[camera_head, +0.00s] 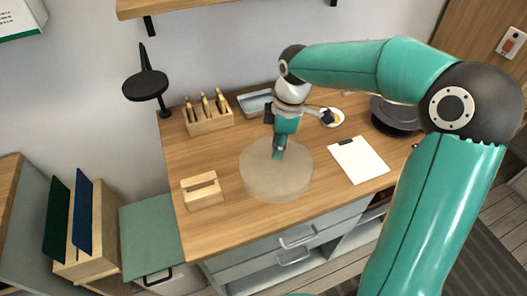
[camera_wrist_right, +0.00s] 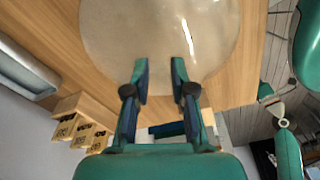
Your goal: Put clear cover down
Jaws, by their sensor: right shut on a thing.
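The clear cover (camera_head: 276,182) is a round, see-through, pale shape at the front middle of the wooden desk. My right gripper (camera_head: 279,152) points down at its top and is shut on it; the exact part between the fingers is hard to make out. In the right wrist view the cover (camera_wrist_right: 160,35) fills the upper middle, beyond the fingertips (camera_wrist_right: 160,75). I cannot tell whether its rim touches the desk or hangs just above it. My left gripper is not in view.
A small wooden holder (camera_head: 202,191) stands left of the cover, and a clipboard (camera_head: 358,160) lies to the right. Behind are a wooden tool rack (camera_head: 208,117), a blue-grey tray (camera_head: 255,102), a small white dish (camera_head: 333,117) and a dark round object (camera_head: 393,114).

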